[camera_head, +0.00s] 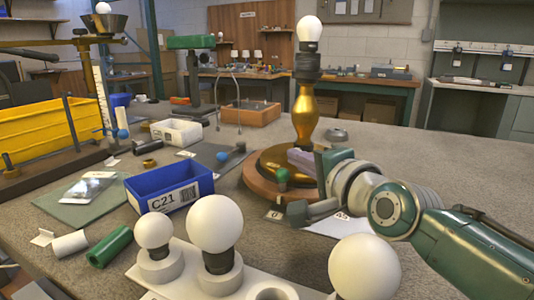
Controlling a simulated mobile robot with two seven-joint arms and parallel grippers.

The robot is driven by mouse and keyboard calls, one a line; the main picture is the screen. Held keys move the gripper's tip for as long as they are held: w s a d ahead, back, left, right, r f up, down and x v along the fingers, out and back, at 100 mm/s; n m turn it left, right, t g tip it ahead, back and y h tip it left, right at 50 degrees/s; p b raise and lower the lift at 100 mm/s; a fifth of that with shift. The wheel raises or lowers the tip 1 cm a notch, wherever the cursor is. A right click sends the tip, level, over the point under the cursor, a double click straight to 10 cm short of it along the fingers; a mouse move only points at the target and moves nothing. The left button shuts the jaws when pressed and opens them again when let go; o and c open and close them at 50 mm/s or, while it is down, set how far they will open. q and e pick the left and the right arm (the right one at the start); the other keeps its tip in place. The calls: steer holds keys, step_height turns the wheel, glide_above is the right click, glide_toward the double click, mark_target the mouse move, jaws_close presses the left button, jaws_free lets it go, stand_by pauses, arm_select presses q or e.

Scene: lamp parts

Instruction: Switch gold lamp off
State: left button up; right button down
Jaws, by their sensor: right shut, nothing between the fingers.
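The gold lamp (304,110) stands upright on a round gold and wooden base (262,190), right of centre. A white bulb (309,30) sits in the dark socket (307,66) on top; I cannot tell for sure whether it is lit. My right gripper (305,168) comes in from the right, shut and empty, just right of the knob and in front of the lamp's stem. It hides part of the base; I cannot tell whether it touches. My left gripper is out of view.
A white holder (190,272) with several round bulbs stands at the front. A blue C21 bin (170,186), a green cylinder (110,246) and a yellow crate (40,130) are at left. A wooden box (250,113) stands behind the lamp.

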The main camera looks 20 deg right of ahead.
steer(key=shift+a, duration=0.1)
stand_by(0.7)
steer(key=shift+r, duration=0.2)
step_height(320, 180, up, 20)
steer(key=p, duration=0.8)
steer(key=shift+f, duration=0.2)
